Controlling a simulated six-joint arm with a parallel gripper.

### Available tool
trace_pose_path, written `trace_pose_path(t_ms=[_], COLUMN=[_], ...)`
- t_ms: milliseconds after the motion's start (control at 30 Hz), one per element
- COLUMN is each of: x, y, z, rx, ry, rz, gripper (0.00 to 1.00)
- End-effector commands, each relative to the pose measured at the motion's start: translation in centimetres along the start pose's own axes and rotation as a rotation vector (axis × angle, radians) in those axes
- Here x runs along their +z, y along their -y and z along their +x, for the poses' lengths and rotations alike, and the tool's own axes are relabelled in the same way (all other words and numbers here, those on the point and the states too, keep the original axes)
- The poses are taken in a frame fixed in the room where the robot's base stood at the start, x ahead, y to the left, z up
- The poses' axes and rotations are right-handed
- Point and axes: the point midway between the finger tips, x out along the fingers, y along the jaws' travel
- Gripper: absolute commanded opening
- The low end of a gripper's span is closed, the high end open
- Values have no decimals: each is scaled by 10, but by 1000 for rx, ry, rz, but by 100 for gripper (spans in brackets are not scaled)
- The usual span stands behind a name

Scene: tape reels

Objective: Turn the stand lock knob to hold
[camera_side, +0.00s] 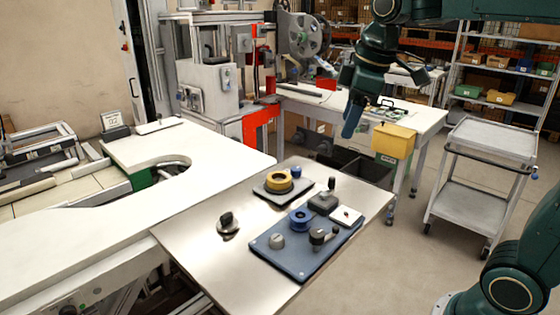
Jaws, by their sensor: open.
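A black knob on a round silver base (228,221) sits alone on the left of the steel table. A blue-grey plate (290,262) on the table bears a grey round knob (276,241), a blue reel (300,219) and a dark piece with a black knob (318,237). Which of these is the stand lock knob I cannot tell for sure, and no hold mark is readable. My gripper (368,116) hangs from the dark green arm, open and empty, above and behind the table's right side, apart from all these parts.
The steel table (195,252) has bare room at its left and front. A yellow bin (393,141) is behind; a grey cart (480,190) is right.

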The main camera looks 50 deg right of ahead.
Motion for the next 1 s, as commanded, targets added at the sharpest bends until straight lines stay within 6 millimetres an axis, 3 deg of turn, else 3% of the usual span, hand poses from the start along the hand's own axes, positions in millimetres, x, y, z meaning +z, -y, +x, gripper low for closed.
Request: trace_pose_path(t_ms=[500,1000], x=[-68,-100], y=[-88,-158], z=[45,120], rx=[-97,-224], ry=[102,148], rz=[-365,-697], gripper=[51,51])
